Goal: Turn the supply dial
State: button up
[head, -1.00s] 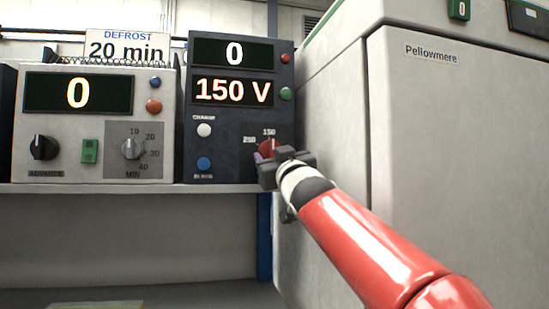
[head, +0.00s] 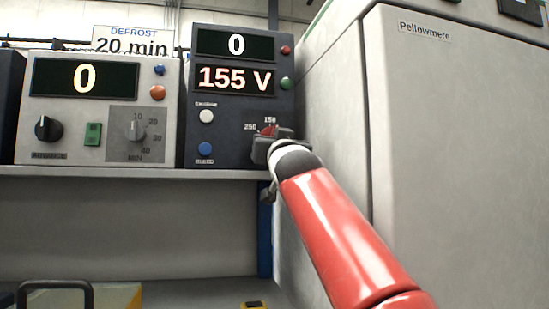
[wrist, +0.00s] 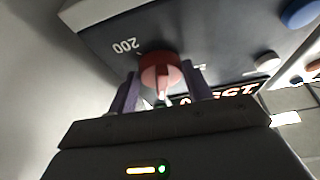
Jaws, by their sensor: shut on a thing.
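The supply dial (wrist: 161,73) is a red knob with a pale pointer on the dark supply unit (head: 230,115). In the wrist view my gripper (wrist: 163,92) has its two purple fingers on either side of the knob, shut on it. In the head view my gripper (head: 272,143) covers most of the dial; only its red top (head: 268,131) shows beside the marks 150 and 250. A 200 mark shows in the wrist view. The unit's lower display (head: 235,79) reads 155 V and its upper display (head: 235,44) reads 0.
A pale defrost timer unit (head: 70,115) with a 0 display and knobs stands left on the same shelf (head: 130,172). A sign (head: 132,40) above it reads DEFROST 20 min. A large grey cabinet (head: 460,150) labelled Pellowmere stands close on the right.

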jog(key=shift+a+m+h+b, duration=0.15)
jog(key=shift+m+h+b, duration=0.2)
jog(key=shift+m+h, duration=0.85)
jog(key=shift+m, duration=0.7)
jog(key=o, duration=1)
jog(key=shift+c, duration=0.2)
jog(key=b+v, duration=0.6)
jog(key=v, duration=0.1)
jog(key=shift+s, duration=0.35)
jog(key=shift+f, duration=0.15)
